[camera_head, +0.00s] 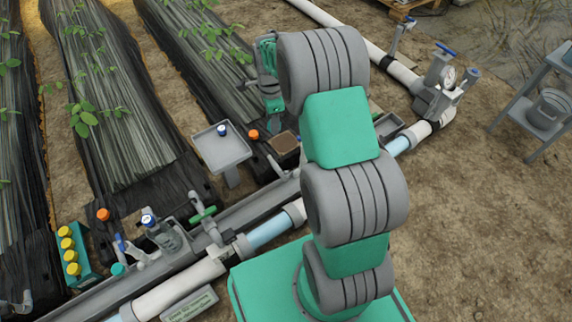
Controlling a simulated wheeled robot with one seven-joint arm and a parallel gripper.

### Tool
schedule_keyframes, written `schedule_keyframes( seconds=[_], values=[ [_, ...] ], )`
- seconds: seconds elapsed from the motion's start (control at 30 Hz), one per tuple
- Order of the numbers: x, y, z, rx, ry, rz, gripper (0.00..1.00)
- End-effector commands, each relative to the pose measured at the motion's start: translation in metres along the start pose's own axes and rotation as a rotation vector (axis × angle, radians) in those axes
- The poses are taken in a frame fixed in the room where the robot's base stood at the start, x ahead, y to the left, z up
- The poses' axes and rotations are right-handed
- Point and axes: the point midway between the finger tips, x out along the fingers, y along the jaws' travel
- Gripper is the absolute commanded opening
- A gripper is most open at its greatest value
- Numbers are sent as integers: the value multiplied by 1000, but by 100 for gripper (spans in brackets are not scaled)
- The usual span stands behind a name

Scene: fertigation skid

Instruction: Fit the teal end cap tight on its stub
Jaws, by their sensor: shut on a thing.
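My gripper (274,108) hangs pointing down at the upper middle, left of my arm's upper links, above the ground at the lower end of a black-covered row. It is shut. A small teal piece shows at its lower end and looks like the teal end cap, but it blends with the teal of my wrist. I cannot make out the stub or whether the piece touches it. Another small round teal piece (118,268) sits low at the left by the pipe; I cannot tell what it is.
Orange caps (253,134) and (103,214) sit by the row ends. A grey tray stand (221,148) holds a blue-topped piece. A white pipe (180,288) with valves crosses the front. A teal rack (76,252) with yellow caps stands left.

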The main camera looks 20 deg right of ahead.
Motion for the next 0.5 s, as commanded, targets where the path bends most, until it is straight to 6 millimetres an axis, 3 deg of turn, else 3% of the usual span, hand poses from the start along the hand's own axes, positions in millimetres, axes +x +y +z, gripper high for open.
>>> schedule_keyframes(
  seconds=[0.03,0.2,0.33,0.5],
  values=[
    [46,0,-7,141,0,9,0],
    [149,2,-28,623,1,6,0],
    [194,6,-36,855,0,2,0],
    [209,8,-39,919,-1,-2,0]
  ],
)
